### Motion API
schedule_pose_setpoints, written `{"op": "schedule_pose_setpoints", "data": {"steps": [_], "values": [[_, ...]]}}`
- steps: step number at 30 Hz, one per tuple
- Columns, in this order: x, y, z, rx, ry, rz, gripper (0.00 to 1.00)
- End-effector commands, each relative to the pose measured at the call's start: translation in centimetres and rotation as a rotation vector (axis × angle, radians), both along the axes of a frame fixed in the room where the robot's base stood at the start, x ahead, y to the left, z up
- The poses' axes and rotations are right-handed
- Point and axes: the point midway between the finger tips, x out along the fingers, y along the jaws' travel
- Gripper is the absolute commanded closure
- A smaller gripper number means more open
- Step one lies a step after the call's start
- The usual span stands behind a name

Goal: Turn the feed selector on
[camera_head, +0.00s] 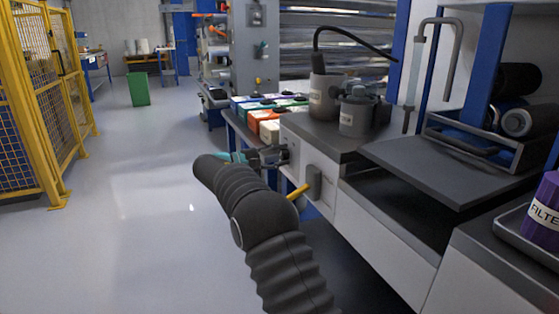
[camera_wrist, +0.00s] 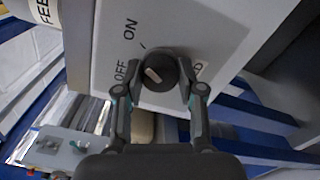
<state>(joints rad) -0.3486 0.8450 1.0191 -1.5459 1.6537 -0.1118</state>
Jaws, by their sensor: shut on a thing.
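The feed selector is a round dark knob (camera_wrist: 157,68) with a pale pointer mark, on a light panel (camera_wrist: 215,35) in the wrist view. ON is printed above and left of it, OFF to its left. The pale mark sits on the knob's lower left, on the OFF side. My gripper (camera_wrist: 160,77) has a finger on each side of the knob and is shut on it. In the head view my gripper (camera_head: 276,156) reaches the cabinet's end panel (camera_head: 318,165), and the knob is hidden there.
A yellow lever (camera_head: 299,192) on a grey block sticks out below my gripper. Colored bins (camera_head: 265,118) stand behind the cabinet. Two grey pots (camera_head: 325,98) stand on the cabinet top. The floor to the left is clear, up to a yellow fence (camera_head: 40,100).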

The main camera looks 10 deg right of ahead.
Motion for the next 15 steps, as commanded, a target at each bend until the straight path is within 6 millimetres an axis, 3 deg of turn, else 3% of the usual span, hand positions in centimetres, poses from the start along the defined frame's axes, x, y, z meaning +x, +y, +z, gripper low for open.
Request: {"op": "schedule_pose_setpoints", "data": {"steps": [15], "values": [[-0.01, -0.01, -0.02, 0.014, -0.047, 0.000, 0.96]]}}
